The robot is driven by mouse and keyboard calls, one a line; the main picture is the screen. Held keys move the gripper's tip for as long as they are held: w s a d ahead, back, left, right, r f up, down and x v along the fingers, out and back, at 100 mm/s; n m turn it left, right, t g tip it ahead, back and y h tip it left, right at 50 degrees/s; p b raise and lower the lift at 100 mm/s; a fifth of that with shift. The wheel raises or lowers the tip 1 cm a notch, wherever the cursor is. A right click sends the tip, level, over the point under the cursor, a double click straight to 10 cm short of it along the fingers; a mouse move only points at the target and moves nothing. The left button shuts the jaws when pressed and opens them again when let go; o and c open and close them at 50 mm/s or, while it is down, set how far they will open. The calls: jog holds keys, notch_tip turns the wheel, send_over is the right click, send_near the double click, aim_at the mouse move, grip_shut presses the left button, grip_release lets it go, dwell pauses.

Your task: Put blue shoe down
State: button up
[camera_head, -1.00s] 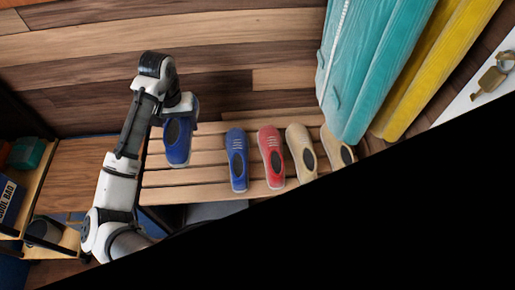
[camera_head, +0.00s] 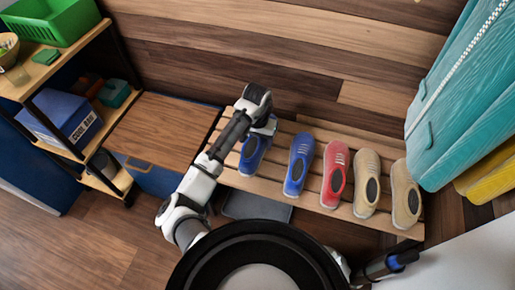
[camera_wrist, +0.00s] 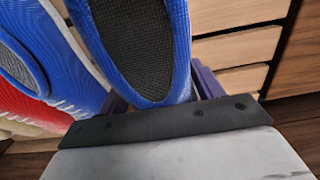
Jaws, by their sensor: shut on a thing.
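A blue shoe (camera_head: 254,154) with a dark insole is in my gripper (camera_head: 266,128) at the left end of the slatted wooden rack (camera_head: 242,183). In the wrist view this blue shoe (camera_wrist: 178,30) fills the space between the purple fingers of my gripper (camera_wrist: 160,95), which is shut on it. The shoe is at or just above the slats; I cannot tell if it touches them. A second blue shoe (camera_head: 299,162) stands on the rack just to its right, and also shows at the left of the wrist view (camera_wrist: 62,62).
A red shoe (camera_head: 335,172) and two beige shoes (camera_head: 366,182) (camera_head: 405,195) stand further right on the rack. A wooden-topped cabinet (camera_head: 165,130) is to the left, then a shelf with a blue cool bag (camera_head: 68,118) and green basket (camera_head: 52,22). Teal luggage (camera_head: 465,110) stands at right.

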jog(key=shift+f, duration=2.25)
jog(key=o, duration=1.2)
jog(key=shift+f, duration=0.1)
jog(key=shift+c, duration=0.2)
notch_tip(320, 180, up, 12)
jog(key=shift+r, duration=0.15)
